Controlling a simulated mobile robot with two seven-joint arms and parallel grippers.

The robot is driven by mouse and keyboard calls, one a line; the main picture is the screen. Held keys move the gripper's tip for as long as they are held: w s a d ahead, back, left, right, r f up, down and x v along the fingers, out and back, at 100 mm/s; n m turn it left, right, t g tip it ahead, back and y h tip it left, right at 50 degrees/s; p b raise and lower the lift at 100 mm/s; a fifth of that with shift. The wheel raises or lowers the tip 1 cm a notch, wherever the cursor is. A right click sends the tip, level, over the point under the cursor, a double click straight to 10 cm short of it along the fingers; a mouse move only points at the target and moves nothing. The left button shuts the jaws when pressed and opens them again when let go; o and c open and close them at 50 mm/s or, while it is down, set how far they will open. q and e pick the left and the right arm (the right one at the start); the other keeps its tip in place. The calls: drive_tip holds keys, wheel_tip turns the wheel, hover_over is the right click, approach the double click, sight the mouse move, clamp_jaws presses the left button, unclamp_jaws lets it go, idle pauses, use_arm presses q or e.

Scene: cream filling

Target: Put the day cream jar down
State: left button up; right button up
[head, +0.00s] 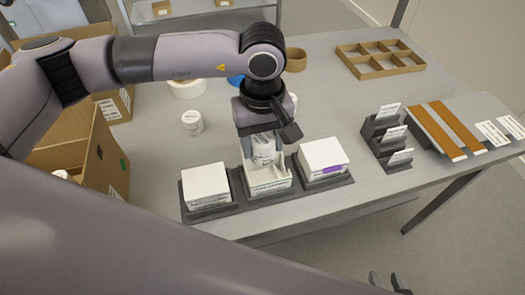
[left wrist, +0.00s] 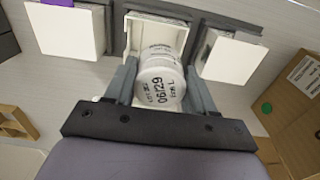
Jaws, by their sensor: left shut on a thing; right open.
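My left gripper (head: 262,140) is shut on a white jar (head: 264,152) with a printed label. The left wrist view shows the jar (left wrist: 160,80) between both fingers, its end marked "06/29". It is at the open white box (head: 268,183) in the middle slot of a dark holder; the box also shows in the left wrist view (left wrist: 130,45). I cannot tell whether the jar touches the box floor. Another white jar (head: 192,122) stands on the table to the left. My right gripper (head: 388,284) is open, only its fingertips showing at the bottom edge.
Closed white boxes sit left (head: 205,183) and right (head: 322,157) in the dark holder (head: 225,207). A card stand (head: 385,140) and a divided tray (head: 380,58) are to the right. A cardboard box (head: 105,160) stands at left. The table between tray and holder is clear.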

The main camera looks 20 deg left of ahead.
sight(263, 156)
use_arm(q)
wheel_tip(263, 156, down, 4)
drive_tip(key=shift+f, duration=0.1)
drive_tip(key=shift+f+b, duration=0.55)
drive_tip(key=shift+b, duration=0.15)
drive_tip(key=o, duration=1.1)
drive_tip(key=shift+r+p, duration=0.45)
drive_tip(key=shift+p, duration=0.15)
wheel_tip(263, 156, up, 12)
drive_tip(key=shift+r+b, duration=0.2)
drive_tip(key=shift+b, duration=0.1)
drive_tip(key=shift+s, duration=0.15)
